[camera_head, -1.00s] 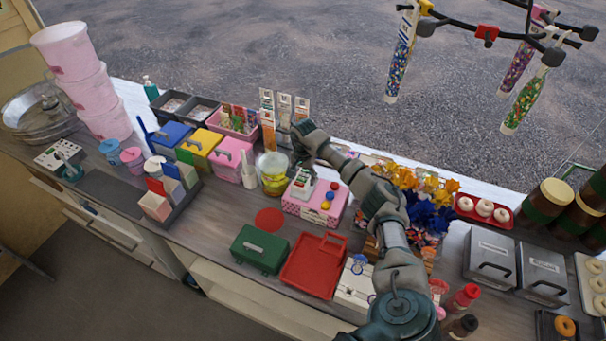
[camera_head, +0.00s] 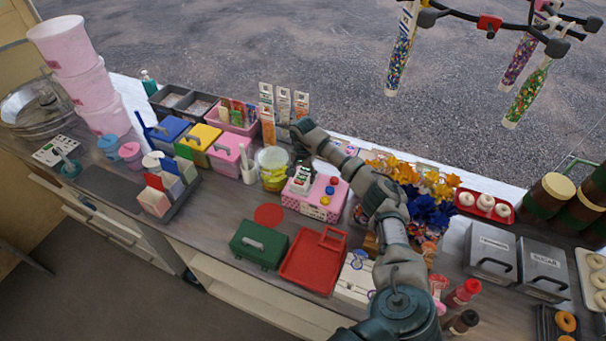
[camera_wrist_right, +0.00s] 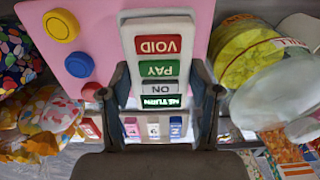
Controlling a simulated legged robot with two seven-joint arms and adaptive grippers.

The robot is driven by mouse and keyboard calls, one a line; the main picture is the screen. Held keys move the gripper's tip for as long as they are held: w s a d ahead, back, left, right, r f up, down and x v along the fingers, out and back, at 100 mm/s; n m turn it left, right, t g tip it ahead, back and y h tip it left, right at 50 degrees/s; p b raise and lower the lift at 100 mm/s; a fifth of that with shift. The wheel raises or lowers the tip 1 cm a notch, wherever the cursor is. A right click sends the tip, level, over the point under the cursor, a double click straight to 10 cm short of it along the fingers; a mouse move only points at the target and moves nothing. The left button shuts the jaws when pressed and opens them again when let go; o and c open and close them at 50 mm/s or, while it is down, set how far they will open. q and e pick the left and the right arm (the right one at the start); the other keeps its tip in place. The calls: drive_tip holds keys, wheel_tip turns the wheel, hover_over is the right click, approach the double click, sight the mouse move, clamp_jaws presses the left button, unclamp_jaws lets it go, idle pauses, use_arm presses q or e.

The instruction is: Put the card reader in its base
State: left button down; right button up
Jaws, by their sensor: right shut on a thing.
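The card reader (camera_wrist_right: 160,55) is a slim white device with a red VOID key, a green PAY key, a grey key and a small dark display. It also shows in the head view (camera_head: 301,181). My right gripper (camera_wrist_right: 160,92) is shut on it, one finger at each side. It is over the left part of the pink box (camera_head: 335,206), which has red, blue and yellow knobs. I cannot tell whether the reader touches the box top. The base cannot be made out; the reader and gripper may hide it. My left gripper is not in view.
A clear tub with yellow contents (camera_head: 272,170) stands close left of the reader. Card stands (camera_head: 283,104) are behind, and orange and blue flowers (camera_head: 428,200) are to the right. A red tray (camera_head: 313,262) and green box (camera_head: 258,245) lie in front.

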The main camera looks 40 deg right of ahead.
drive_tip(key=shift+d, duration=0.2)
drive_tip(key=shift+d+f, duration=0.15)
drive_tip(key=shift+f, duration=0.1)
drive_tip(key=shift+f+b, duration=0.35)
drive_tip(key=shift+b, duration=0.1)
drive_tip(key=shift+r, duration=0.1)
drive_tip(key=o, duration=1.5)
